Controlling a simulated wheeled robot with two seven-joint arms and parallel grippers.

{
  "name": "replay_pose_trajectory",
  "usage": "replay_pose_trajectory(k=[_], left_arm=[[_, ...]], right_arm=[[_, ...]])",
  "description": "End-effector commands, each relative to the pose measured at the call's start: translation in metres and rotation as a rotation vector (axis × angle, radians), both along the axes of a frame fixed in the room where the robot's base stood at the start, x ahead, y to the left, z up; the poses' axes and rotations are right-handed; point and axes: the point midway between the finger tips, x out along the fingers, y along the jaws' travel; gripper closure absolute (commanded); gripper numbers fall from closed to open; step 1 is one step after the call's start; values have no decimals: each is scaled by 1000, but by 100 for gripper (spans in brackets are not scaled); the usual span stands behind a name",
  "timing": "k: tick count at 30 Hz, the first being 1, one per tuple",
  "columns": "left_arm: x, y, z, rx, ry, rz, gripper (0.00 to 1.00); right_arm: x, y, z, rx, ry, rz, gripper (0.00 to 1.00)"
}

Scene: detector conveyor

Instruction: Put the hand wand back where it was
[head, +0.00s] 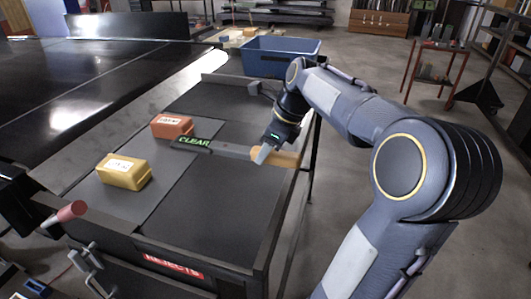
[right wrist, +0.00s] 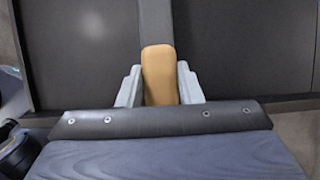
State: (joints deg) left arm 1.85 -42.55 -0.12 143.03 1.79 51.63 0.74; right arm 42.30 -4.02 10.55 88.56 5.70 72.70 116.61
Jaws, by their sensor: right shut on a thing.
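The hand wand is a long grey bar (head: 231,150) with a tan handle (head: 286,159). A dark panel with green letters reading CLEAR (head: 193,143) lines up with its left end. My right gripper (head: 263,153) is shut on the wand at the tan handle, over the right part of the dark table surface. In the right wrist view the tan handle (right wrist: 159,76) sits between the two pale fingers, with the grey bar running away from it. I cannot tell whether the wand touches the surface. My left gripper is not in view.
A red-orange box (head: 171,126) and a yellow box (head: 124,172) sit left of the wand. A blue bin (head: 281,57) stands at the far end. A red REJECTS label (head: 174,266) marks the near edge. The near dark surface (head: 217,215) is clear.

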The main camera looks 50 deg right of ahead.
Motion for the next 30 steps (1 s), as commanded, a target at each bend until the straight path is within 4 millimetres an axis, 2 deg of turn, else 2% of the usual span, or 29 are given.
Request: replay_pose_trajectory(k=[4,26,27,30], left_arm=[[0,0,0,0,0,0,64],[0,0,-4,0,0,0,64],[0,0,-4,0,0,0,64],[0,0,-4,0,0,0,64]], right_arm=[[0,0,-13,0,-2,-1,100],[0,0,-25,-1,-3,-1,100],[0,0,-26,0,-1,-1,66],[0,0,-25,0,-1,-1,53]])
